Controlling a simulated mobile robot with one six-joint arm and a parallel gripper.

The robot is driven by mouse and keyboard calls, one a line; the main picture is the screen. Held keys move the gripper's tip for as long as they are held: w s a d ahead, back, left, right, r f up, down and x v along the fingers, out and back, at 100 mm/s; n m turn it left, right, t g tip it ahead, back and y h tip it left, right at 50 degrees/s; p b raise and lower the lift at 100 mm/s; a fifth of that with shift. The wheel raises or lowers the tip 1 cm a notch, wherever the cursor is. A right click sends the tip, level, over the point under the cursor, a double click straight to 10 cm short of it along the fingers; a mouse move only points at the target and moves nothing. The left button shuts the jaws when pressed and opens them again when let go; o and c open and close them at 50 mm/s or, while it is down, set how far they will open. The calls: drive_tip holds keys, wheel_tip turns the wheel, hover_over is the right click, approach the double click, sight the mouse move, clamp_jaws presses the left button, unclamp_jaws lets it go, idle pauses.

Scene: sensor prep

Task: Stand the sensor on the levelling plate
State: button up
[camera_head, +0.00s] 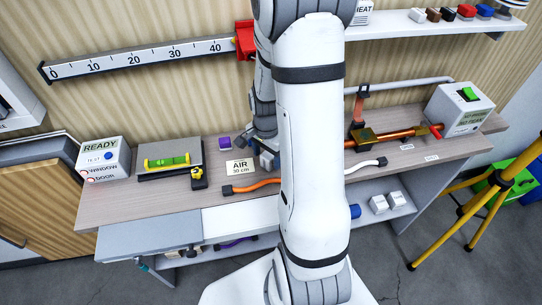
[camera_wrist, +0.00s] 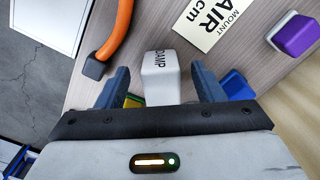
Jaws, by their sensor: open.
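A white block marked DAMP (camera_wrist: 160,75), which appears to be the sensor, sits on the bench between my fingers in the wrist view. My gripper (camera_wrist: 161,88) is open around it, with a gap on each side. In the head view my gripper (camera_head: 267,160) is low over the bench beside the AIR card, and my arm hides much of this spot. A grey and black plate with a green spirit level (camera_head: 168,160) lies further left on the bench. It may be the levelling plate, but I cannot tell for certain.
The AIR card (camera_head: 239,167), a purple block (camera_head: 224,142) and an orange cable (camera_head: 250,186) lie close to my gripper. A READY box (camera_head: 103,158) stands at the left. A copper pipe (camera_head: 395,135) runs along the right. Blue and green-yellow items (camera_wrist: 235,84) show beyond my fingers.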

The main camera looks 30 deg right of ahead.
drive_tip(key=shift+f, duration=1.35)
drive_tip(key=shift+w, duration=0.1)
drive_tip(key=c, duration=1.2)
